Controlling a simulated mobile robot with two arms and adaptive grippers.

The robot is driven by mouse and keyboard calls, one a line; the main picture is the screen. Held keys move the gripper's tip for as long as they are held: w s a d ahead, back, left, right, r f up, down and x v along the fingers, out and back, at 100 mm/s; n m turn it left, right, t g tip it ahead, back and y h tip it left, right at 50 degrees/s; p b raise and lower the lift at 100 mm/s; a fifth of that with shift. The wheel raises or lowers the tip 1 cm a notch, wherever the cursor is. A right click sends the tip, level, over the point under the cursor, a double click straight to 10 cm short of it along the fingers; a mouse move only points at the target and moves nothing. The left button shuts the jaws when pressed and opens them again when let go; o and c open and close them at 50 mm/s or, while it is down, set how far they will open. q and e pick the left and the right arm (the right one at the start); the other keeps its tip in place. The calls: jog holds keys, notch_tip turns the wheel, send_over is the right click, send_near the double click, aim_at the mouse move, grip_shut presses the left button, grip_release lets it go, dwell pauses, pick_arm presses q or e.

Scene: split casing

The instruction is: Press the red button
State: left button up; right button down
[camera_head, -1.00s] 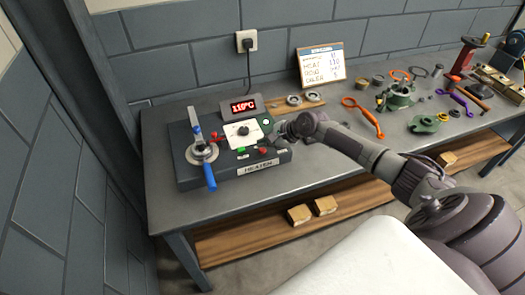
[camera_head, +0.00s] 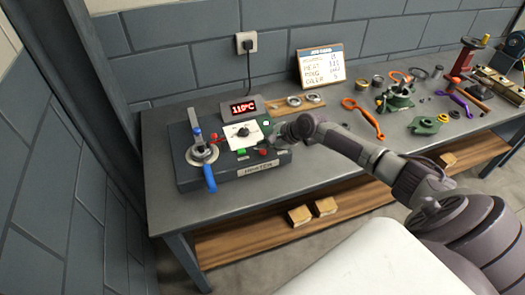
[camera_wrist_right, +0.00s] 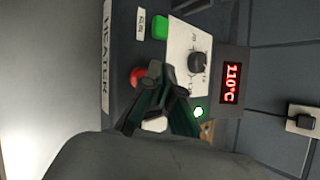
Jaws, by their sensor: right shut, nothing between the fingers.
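The red button (camera_head: 262,152) is on the front right of the dark heater box (camera_head: 225,178), to the right of a green button (camera_head: 241,152). In the right wrist view the red button (camera_wrist_right: 137,77) sits just left of my finger ends and is partly covered by them. My right gripper (camera_head: 276,139) is shut and empty, its tips close to the button. In the right wrist view its fingertips (camera_wrist_right: 163,76) come together over the panel. I cannot tell whether they touch the button. My left gripper is not in view.
The panel has a black knob (camera_wrist_right: 197,62) and a display (camera_head: 243,107) reading 110°C. A clamp with a blue handle (camera_head: 209,178) stands on the box's left. A wooden strip with metal rings (camera_head: 294,100) lies behind. An orange tool (camera_head: 366,119) and other parts lie right.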

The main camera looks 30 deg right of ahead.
aim_at(264, 152)
jog(key=shift+f, duration=0.15)
jog(key=shift+f, duration=0.25)
jog(key=shift+f, duration=0.6)
dwell(0.9)
jog(key=shift+r, duration=0.1)
jog(key=shift+r+p, duration=0.9)
jog(key=shift+p, duration=0.15)
notch_tip(264, 152, up, 5)
jog(key=p, duration=0.5)
jog(key=shift+r, duration=0.1)
